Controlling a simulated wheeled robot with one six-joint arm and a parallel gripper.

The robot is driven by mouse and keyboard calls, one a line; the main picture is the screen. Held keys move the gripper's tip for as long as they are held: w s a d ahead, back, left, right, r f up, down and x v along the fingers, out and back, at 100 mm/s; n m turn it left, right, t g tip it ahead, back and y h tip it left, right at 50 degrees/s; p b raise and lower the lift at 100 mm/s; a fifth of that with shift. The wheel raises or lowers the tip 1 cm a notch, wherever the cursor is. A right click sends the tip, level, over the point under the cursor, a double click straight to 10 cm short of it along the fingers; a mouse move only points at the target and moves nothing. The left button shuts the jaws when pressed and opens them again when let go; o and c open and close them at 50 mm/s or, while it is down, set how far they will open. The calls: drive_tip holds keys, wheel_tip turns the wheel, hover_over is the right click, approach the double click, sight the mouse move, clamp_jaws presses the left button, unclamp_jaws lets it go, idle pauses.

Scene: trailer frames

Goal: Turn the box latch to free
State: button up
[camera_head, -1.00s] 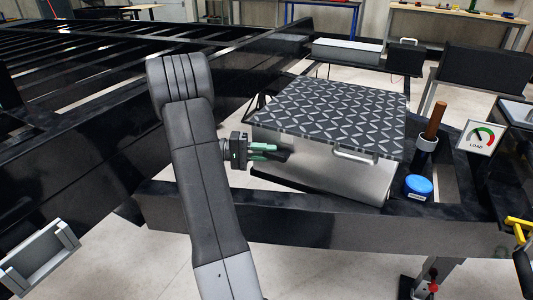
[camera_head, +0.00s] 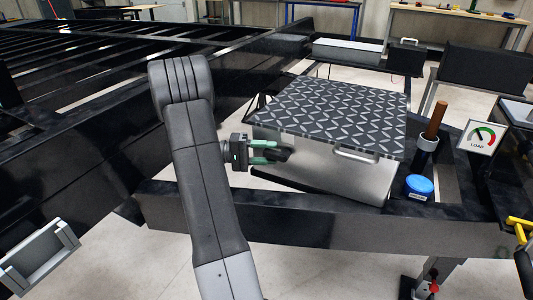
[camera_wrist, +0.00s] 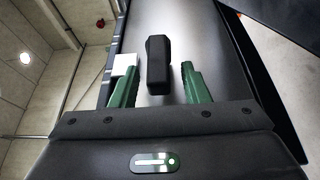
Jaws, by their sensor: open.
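The metal box (camera_head: 330,168) has a dark diamond-plate lid (camera_head: 340,112) and stands on the black trailer frame. Its latch is a black handle (camera_wrist: 158,66) on the plain metal face; in the head view it is a dark shape (camera_head: 284,154) partly hidden by my fingers. My gripper (camera_wrist: 160,76) is open, with green fingers pointing at that face. In the wrist view one finger lies on each side of the latch, with a gap visible on both sides. In the head view my gripper (camera_head: 277,152) is close to the box's left part. Contact cannot be told.
A silver lid handle (camera_head: 356,155) sticks out at the box's front edge. Right of the box are a blue-lidded jar (camera_head: 418,187), a brown-handled tool in a holder (camera_head: 432,125) and a load gauge sign (camera_head: 480,137). A small white patch (camera_wrist: 124,64) shows beside the left finger.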

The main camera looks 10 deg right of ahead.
drive_tip(key=shift+a, duration=0.1)
drive_tip(key=w+a, duration=0.2)
drive_tip(key=a, duration=0.9)
drive_tip(key=shift+w+a, duration=0.2)
drive_tip(key=shift+a, duration=0.1)
drive_tip(key=shift+d+f, duration=0.1)
drive_tip(key=d, duration=0.3)
drive_tip(key=s+d, duration=0.1)
drive_tip(key=d, duration=0.3)
drive_tip(key=s+d, duration=0.1)
drive_tip(key=d, duration=0.3)
drive_tip(key=shift+s+d, duration=0.2)
drive_tip(key=shift+d, duration=0.15)
